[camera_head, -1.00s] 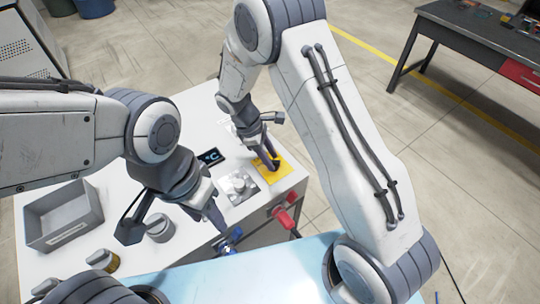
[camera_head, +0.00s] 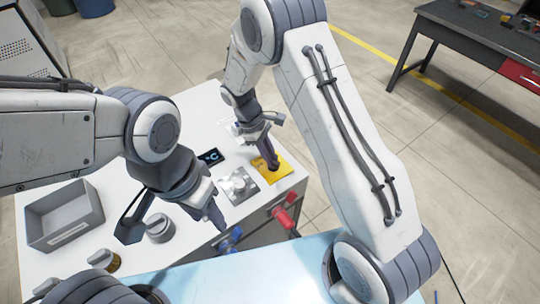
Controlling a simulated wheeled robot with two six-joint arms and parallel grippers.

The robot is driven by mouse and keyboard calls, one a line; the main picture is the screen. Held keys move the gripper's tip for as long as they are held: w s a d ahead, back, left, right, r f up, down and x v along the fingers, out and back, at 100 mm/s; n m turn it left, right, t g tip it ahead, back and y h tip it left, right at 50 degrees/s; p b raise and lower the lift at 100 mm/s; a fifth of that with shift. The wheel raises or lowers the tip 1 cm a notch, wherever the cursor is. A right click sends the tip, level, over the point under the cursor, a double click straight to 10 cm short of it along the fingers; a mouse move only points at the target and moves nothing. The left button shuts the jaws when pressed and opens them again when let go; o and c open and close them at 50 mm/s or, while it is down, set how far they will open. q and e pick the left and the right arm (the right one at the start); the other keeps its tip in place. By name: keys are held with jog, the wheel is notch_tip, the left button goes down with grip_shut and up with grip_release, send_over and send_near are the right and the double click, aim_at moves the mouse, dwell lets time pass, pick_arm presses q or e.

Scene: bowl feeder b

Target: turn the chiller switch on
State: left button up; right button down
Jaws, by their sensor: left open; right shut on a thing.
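A yellow plate (camera_head: 283,172) lies on the white worktop, with a dark switch on it largely hidden by my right gripper. My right gripper (camera_head: 273,165) points down at the plate and is shut on this switch. A small dark display (camera_head: 211,156) reading "°C" is to the left of the plate. My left gripper (camera_head: 175,231) is open, its fingers spread over the front of the worktop near a grey cylinder (camera_head: 160,228). I cannot read a label or the setting of the switch.
A silver plate with a round knob (camera_head: 238,184) lies between the grippers. A grey bin (camera_head: 65,216) stands at the left of the worktop. Red (camera_head: 284,217) and blue (camera_head: 230,238) fittings stick out from the front. A dark workbench (camera_head: 470,45) stands far right.

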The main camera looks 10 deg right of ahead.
jog(key=m, duration=0.2)
jog(key=m+g+y, duration=0.1)
jog(key=shift+w+d+m, duration=0.15)
jog(key=shift+m, duration=0.25)
jog(key=m+y, duration=0.1)
jog(key=m, duration=0.2)
jog(key=shift+w+d+m+g, duration=0.1)
jog(key=shift+m+g, duration=0.2)
jog(key=m+y, duration=0.2)
jog(key=m, duration=0.2)
jog(key=shift+d, duration=0.2)
jog(key=shift+d+m+y+p, duration=0.1)
jog(key=shift+m+y+p, duration=0.35)
jog(key=shift+m, duration=1.25)
jog(key=shift+y, duration=0.25)
jog(key=c, duration=0.8)
grip_release()
jog(key=shift+c, duration=0.2)
